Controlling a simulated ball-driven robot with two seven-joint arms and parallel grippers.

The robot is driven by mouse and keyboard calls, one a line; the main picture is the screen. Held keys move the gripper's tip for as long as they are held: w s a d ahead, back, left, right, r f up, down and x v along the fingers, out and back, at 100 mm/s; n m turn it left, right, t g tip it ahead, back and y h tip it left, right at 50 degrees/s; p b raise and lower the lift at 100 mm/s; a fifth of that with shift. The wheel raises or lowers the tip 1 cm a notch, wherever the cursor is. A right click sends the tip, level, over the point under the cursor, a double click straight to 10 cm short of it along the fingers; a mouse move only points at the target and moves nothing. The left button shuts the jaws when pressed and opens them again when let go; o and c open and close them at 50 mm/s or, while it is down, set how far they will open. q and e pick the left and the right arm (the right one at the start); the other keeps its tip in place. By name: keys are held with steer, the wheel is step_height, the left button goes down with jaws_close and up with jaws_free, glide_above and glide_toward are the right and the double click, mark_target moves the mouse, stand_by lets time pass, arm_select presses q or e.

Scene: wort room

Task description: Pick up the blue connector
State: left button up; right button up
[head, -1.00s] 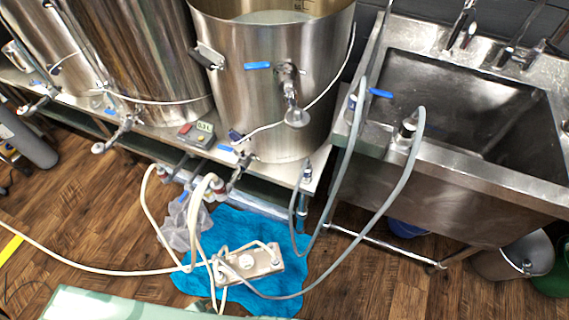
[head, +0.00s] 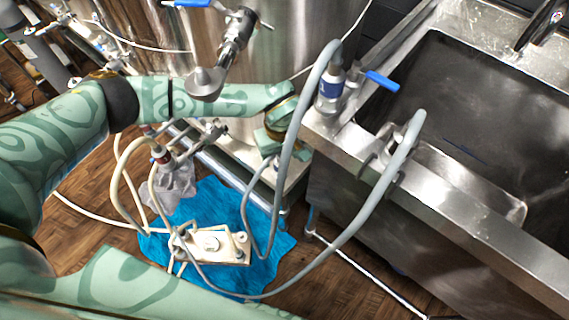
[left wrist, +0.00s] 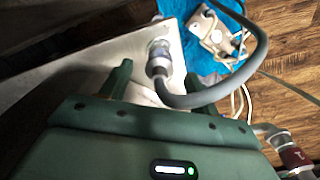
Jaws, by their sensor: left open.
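My left gripper (head: 270,148) is over the steel shelf's end, lower and to the left of that connector. In the left wrist view my left gripper (left wrist: 156,78) is open. A pale grey hose fitting (left wrist: 158,60) with a bent grey hose (left wrist: 205,98) lies between and just beyond its fingertips. I cannot tell whether they touch. My right gripper is not in view.
A steel sink (head: 480,110) fills the right side. A steel kettle (head: 290,40) with a valve stands behind my left arm. A cream pump (head: 212,246) rests on a blue cloth (head: 265,235) on the wood floor. Looping hoses crowd the space in front.

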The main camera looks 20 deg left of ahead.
mark_target(281, 163)
arm_select(q)
step_height(281, 163, down, 6)
steer(key=b, duration=0.3)
steer(key=shift+w+a+f, duration=0.1)
steer(key=shift+w, duration=0.05)
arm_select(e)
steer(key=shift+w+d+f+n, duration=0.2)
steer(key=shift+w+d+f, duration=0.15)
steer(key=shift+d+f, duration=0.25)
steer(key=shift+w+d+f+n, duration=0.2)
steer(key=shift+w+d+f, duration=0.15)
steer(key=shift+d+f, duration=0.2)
arm_select(q)
steer(key=c, duration=1.1)
steer(key=shift+r, duration=0.2)
